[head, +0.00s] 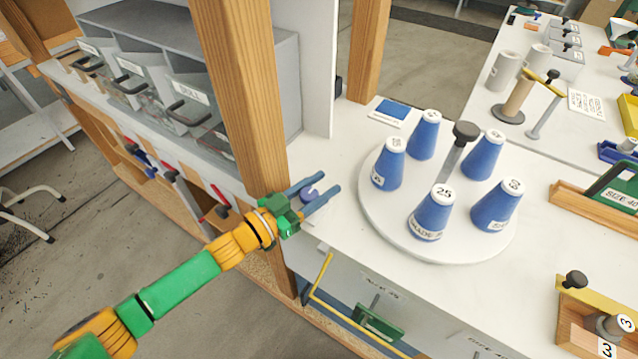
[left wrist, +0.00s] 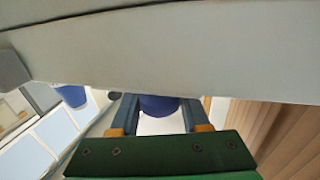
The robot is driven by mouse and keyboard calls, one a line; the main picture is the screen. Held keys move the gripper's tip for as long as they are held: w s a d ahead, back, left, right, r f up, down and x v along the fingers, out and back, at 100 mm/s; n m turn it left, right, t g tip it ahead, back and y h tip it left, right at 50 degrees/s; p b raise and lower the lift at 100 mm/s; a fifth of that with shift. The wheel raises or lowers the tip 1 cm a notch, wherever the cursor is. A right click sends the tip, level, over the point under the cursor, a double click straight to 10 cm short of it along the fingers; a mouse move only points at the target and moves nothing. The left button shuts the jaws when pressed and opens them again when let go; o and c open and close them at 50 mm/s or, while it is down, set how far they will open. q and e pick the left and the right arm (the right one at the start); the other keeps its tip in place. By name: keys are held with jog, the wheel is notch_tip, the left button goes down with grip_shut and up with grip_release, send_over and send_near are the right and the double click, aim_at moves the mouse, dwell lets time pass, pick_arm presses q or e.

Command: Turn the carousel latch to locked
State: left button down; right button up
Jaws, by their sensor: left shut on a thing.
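The carousel (head: 375,213) is a round white turntable on the white bench, bearing several blue cones with white tops. A grey post with a dark knob (head: 466,131) stands at its middle. My left gripper (head: 330,182) is just left of the carousel and shut on a small blue-violet round knob (head: 309,195), which seems to be the carousel latch. The knob also shows between the fingers in the left wrist view (left wrist: 158,105). Its upper part there is hidden by a pale grey surface. Which way the latch is turned cannot be made out. My right gripper is not in view.
A wooden post (head: 250,110) stands close behind my left gripper. Grey drawers (head: 185,105) line the left side. A blue-and-white card (head: 392,112) lies behind the carousel. A yellow bent rail (head: 345,318) runs below the bench's front edge. A wooden holder (head: 590,310) stands front right.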

aim_at(302, 200)
pick_arm(q)
jog(key=shift+c, duration=1.9)
grip_release()
jog(key=shift+d, duration=0.1)
jog(key=v, duration=0.6)
jog(key=shift+s+f, duration=0.1)
jog(key=shift+f, duration=0.05)
jog(key=shift+s+a, duration=0.25)
jog(key=shift+a, duration=0.25)
